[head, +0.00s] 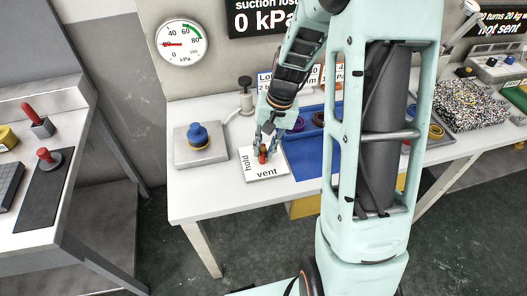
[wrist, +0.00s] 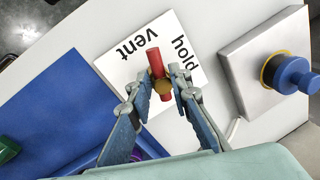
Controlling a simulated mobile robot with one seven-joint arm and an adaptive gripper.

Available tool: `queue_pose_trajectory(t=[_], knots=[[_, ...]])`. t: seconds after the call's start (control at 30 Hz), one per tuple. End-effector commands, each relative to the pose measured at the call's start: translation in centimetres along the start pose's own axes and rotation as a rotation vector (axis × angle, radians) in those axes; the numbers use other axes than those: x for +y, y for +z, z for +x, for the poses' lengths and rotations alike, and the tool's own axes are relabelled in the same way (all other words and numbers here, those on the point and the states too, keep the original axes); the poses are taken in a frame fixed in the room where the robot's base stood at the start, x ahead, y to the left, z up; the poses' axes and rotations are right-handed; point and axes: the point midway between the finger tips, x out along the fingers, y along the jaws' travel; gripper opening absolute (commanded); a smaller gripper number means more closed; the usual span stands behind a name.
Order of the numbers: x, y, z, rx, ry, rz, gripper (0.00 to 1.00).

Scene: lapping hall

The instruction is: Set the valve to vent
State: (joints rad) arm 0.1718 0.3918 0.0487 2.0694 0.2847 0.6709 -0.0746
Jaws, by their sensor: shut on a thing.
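The valve is a white plate (wrist: 112,66) with a red bar handle (wrist: 153,60) on a brass-coloured hub (wrist: 163,87). The plate (head: 277,175) also shows on the white bench in the head view, with "hold" along its left edge and "vent" along its front. My gripper (wrist: 160,86) is shut on the red handle near its hub, one finger on each side. In the wrist view the handle's far end lies between the two words, closer to "vent". In the head view the handle (head: 263,157) is partly hidden by the fingers.
A blue knob on a grey box (head: 200,150) stands left of the valve. A blue tray (head: 308,160) lies close on its right. A black-tipped post (head: 246,95) stands behind.

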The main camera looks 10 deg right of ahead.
Motion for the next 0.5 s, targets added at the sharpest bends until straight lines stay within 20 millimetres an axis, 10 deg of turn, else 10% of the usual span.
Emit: queue_pose_trajectory(t=[0.5], knots=[[0.26, -0.15, -0.01, -0.053, 0.000, -0.258, 0.00]])
